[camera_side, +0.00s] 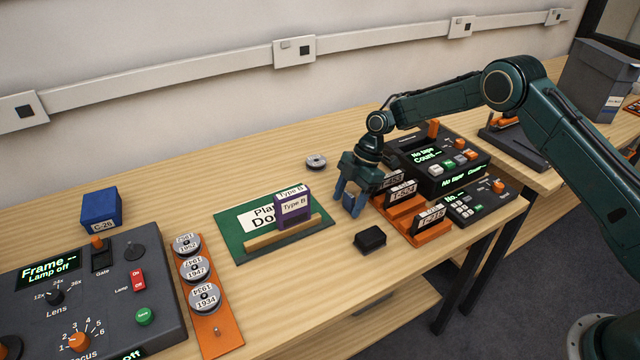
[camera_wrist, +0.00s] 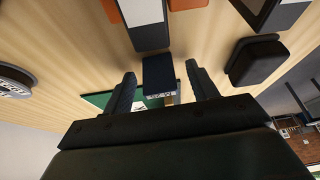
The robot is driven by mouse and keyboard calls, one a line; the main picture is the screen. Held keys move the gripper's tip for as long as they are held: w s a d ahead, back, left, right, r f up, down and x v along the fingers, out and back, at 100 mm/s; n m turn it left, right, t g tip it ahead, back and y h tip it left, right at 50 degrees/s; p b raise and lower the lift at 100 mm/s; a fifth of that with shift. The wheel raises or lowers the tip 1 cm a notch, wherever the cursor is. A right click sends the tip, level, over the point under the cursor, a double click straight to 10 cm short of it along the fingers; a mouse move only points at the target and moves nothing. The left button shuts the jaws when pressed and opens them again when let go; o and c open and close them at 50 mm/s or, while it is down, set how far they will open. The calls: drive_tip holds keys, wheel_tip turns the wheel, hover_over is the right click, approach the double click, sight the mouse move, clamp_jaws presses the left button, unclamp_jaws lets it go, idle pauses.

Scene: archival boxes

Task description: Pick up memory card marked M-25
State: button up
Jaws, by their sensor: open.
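My gripper (camera_side: 348,203) points down close to the table, between the green mat and the orange racks. In the wrist view its two fingers (camera_wrist: 160,76) are open. A small dark blue block (camera_wrist: 160,72) with a pale label stands between them, with a gap visible on each side. In the side view the block is hidden or merges with the blue fingers.
A black block (camera_side: 370,239) lies just in front of my gripper. Orange racks (camera_side: 432,239) with labelled tapes stand to the right. A green mat (camera_side: 232,225) with a purple Type B piece (camera_side: 293,211) is left. A grey reel (camera_side: 316,161) lies behind.

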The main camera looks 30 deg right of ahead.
sight(349, 194)
drive_tip(key=c, duration=1.1)
drive_tip(key=shift+o, duration=0.2)
drive_tip(key=shift+r, duration=0.15)
wheel_tip(349, 194, up, 20)
drive_tip(key=shift+f, duration=0.2)
